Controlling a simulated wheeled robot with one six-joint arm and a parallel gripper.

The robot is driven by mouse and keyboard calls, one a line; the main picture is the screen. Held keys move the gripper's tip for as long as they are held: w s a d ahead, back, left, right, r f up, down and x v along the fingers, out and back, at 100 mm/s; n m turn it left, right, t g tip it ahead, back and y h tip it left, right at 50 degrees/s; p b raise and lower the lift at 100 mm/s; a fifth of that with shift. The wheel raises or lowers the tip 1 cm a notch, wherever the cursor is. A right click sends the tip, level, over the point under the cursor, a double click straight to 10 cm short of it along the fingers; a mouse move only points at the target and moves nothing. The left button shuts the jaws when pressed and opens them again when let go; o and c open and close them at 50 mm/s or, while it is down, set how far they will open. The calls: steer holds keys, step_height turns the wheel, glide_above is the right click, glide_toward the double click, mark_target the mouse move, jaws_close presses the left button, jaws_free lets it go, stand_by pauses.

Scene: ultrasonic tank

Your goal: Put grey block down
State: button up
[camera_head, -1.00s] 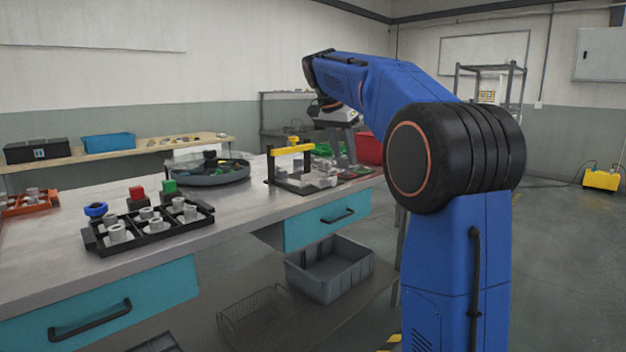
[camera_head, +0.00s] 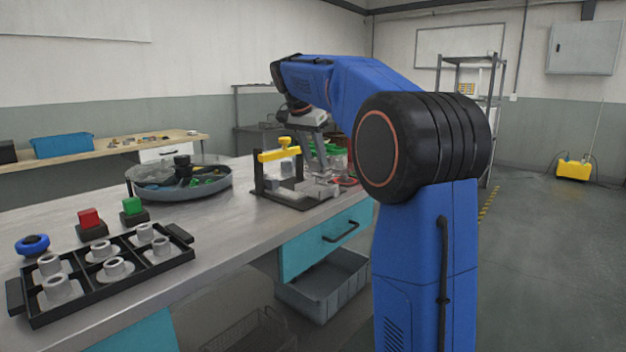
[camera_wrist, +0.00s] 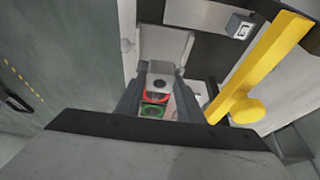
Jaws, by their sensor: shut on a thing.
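My gripper (camera_wrist: 158,100) is shut on a grey block (camera_wrist: 161,70) with a dark round hole, seen between the fingers in the wrist view. In the head view my gripper (camera_head: 319,160) is low at the right side of the yellow-topped clamp fixture (camera_head: 280,155), on the workbench (camera_head: 215,225). The block is too small and hidden there to make out. Whether it touches the surface below, I cannot tell.
Red (camera_wrist: 157,97) and green (camera_wrist: 152,112) round-marked parts show between my fingers. The yellow clamp bar (camera_wrist: 262,65) is close right of my gripper. A black tray of grey parts (camera_head: 85,312) and a round grey tray (camera_head: 215,191) stand left on the bench.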

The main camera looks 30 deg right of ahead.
mark_target(312, 168)
steer(key=shift+f, duration=3.1)
steer(key=o, duration=0.8)
steer(key=shift+f, duration=0.1)
steer(key=shift+o, duration=0.4)
steer(key=v, duration=1.2)
